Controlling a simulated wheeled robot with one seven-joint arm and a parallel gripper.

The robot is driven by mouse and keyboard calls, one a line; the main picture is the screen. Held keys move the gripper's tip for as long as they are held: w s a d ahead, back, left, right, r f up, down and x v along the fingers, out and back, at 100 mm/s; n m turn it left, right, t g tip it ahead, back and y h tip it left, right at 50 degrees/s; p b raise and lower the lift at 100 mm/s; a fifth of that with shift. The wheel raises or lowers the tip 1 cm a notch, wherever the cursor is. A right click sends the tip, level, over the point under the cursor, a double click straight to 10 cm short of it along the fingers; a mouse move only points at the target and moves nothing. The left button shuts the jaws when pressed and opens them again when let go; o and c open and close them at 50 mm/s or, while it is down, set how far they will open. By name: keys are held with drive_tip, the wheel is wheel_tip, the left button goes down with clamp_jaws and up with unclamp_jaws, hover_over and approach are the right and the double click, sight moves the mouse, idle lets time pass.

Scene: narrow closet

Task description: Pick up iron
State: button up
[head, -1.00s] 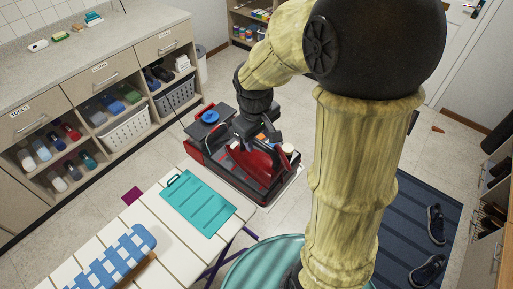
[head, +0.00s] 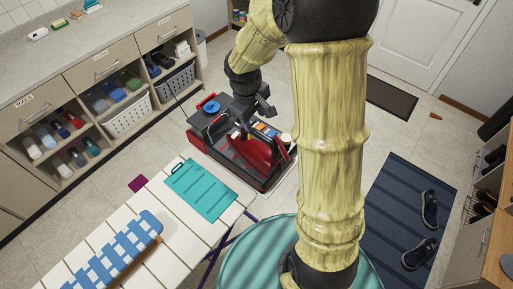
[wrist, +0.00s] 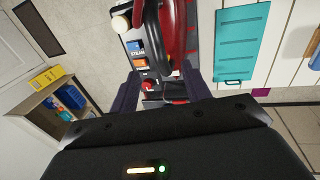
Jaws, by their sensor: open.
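The iron (head: 247,152) looks like a curved red body with dark parts, sitting in a red and black station (head: 272,178) on the floor. In the wrist view the red and dark iron (wrist: 178,32) fills the top middle, just beyond the fingertips. My gripper (head: 257,117) is open and points down over the station, close to the iron. In the wrist view my gripper (wrist: 162,90) has its two dark fingers apart with nothing clearly held between them. My wrist hides part of the station.
A white slatted table (head: 75,262) with a teal board (head: 200,188) and a blue-striped thing (head: 112,255) stands at the lower left. Drawers and shelves with a white basket (head: 127,115) line the left. A blue mat (head: 390,215) with shoes lies on the right.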

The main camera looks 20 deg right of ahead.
sight(259, 133)
drive_tip(key=f, duration=0.4)
drive_tip(key=w+d+f+p, duration=0.1)
drive_tip(key=f, duration=0.2)
drive_tip(key=shift+s, duration=0.1)
drive_tip(key=shift+d+f, duration=0.1)
drive_tip(key=shift+f, duration=0.05)
drive_tip(key=shift+w+d+f+p, duration=0.15)
drive_tip(key=shift+f+p, duration=0.2)
drive_tip(key=shift+f, duration=0.45)
drive_tip(key=shift+w+d+f+p, duration=0.15)
drive_tip(key=shift+f+p, duration=0.25)
drive_tip(key=shift+f, duration=0.4)
drive_tip(key=shift+w+d+f+p, duration=0.1)
drive_tip(key=shift+d+f+p, duration=0.2)
drive_tip(key=shift+f, duration=0.5)
drive_tip(key=shift+s+a, duration=0.1)
clamp_jaws()
